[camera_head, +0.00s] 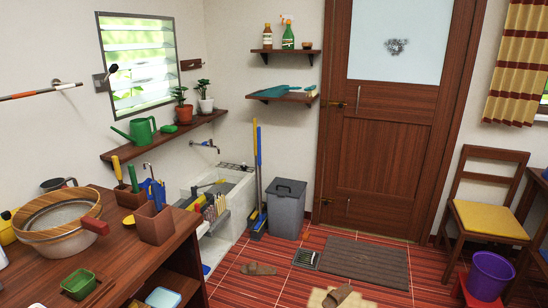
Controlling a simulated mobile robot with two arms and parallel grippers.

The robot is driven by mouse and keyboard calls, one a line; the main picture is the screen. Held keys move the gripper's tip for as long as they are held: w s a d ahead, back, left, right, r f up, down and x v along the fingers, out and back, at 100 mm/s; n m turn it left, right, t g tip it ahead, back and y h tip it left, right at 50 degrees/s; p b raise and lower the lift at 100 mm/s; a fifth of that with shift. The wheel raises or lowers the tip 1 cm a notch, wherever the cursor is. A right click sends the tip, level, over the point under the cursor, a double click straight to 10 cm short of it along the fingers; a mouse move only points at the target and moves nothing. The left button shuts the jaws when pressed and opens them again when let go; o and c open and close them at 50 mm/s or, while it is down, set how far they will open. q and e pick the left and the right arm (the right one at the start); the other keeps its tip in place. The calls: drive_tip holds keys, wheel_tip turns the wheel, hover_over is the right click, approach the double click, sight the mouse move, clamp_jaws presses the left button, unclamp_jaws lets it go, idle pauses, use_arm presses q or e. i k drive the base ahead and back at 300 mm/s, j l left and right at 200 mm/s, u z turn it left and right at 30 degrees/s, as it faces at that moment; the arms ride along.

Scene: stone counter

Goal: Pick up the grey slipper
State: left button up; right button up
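Two slippers lie on the red tiled floor area, and both look brownish-grey, so I cannot tell by colour which one is the grey slipper. One slipper (259,269) lies on the bare floor at lower centre, left of the drain grate. The other slipper (338,295) is at the bottom edge, on or against a beige mat (317,299), and is partly cut off by the frame. Neither of my grippers shows in the head view.
A wooden counter (120,257) with a basin (58,221) and pots fills the lower left. A grey bin (287,209) stands by the wall. A dark doormat (366,262) lies before the door. A chair (487,205) and purple bucket (490,274) stand right. Floor around the slippers is mostly clear.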

sight(252, 269)
drive_tip(key=i+u, duration=0.15)
drive_tip(key=i, duration=0.4)
drive_tip(key=i+l+u, duration=0.15)
drive_tip(key=i, duration=0.35)
drive_tip(key=i+l+u, duration=0.15)
drive_tip(key=i, duration=0.4)
drive_tip(key=i+l+u, duration=0.15)
drive_tip(key=i+l, duration=0.15)
drive_tip(key=i, duration=0.2)
drive_tip(key=i+l+u, duration=0.4)
drive_tip(key=i, duration=0.2)
